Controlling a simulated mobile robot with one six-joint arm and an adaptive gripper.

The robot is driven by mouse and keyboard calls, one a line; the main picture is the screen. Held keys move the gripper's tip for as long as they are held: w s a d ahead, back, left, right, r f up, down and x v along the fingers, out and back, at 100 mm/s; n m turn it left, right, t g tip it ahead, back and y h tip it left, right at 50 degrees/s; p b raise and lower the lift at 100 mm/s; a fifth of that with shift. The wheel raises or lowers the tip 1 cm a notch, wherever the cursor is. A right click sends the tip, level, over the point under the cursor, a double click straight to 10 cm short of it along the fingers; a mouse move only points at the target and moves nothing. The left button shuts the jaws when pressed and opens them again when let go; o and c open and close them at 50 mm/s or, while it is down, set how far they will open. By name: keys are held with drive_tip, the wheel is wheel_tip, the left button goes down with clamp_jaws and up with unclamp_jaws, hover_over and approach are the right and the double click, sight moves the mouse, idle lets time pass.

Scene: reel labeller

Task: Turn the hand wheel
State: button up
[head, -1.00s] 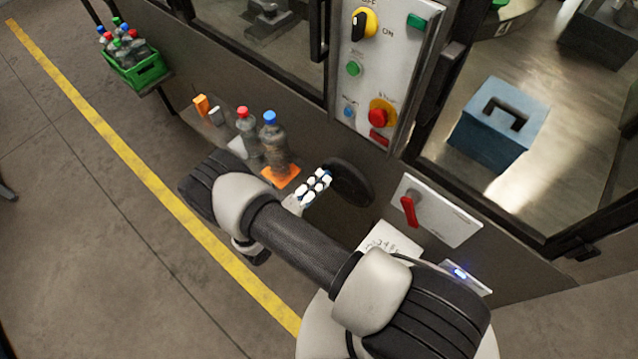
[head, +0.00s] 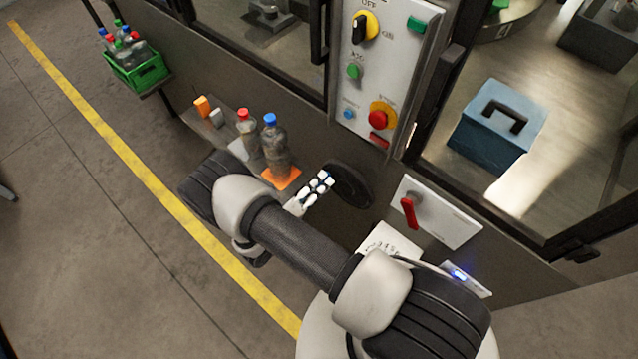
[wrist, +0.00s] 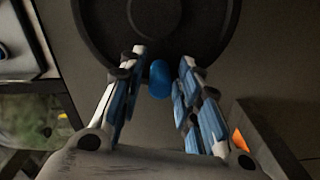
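The hand wheel (head: 352,186) is a dark round disc on the machine's front panel. In the wrist view the wheel (wrist: 95,35) fills the top, with a blue handle knob (wrist: 159,78) at its lower rim. My gripper (head: 322,184) is at the wheel's left side in the head view. In the wrist view my gripper (wrist: 163,58) is open, its two fingers on either side of the blue knob. A gap shows between the knob and each finger. The knob is not visible in the head view.
A shelf left of the wheel holds two bottles (head: 275,146) and an orange item (head: 202,105). Right of the wheel is a plate with a red lever (head: 409,212). Above is a control panel with a red button (head: 378,119). A green crate (head: 140,72) hangs far left.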

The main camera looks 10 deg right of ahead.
drive_tip(key=shift+o, duration=0.5)
drive_tip(key=shift+a, duration=0.2)
drive_tip(key=v, duration=1.1)
drive_tip(key=shift+s+a, duration=0.25)
drive_tip(key=shift+a, duration=0.05)
drive_tip(key=d+r+m+g+y, duration=0.2)
drive_tip(key=d+r+g, duration=0.15)
drive_tip(key=r, duration=0.45)
drive_tip(key=d+r+m+g+y, duration=0.15)
drive_tip(key=r+g, duration=0.25)
drive_tip(key=r, duration=0.4)
drive_tip(key=d+r+m+g+y, duration=0.1)
drive_tip(key=d+r+g, duration=0.3)
drive_tip(key=r, duration=0.4)
drive_tip(key=s+d+r+t+y, duration=0.4)
drive_tip(key=s+r+y, duration=0.6)
drive_tip(key=s+r, duration=0.3)
drive_tip(key=shift+s+r+t, duration=0.4)
drive_tip(key=shift+r+t, duration=0.4)
drive_tip(key=shift+t, duration=0.05)
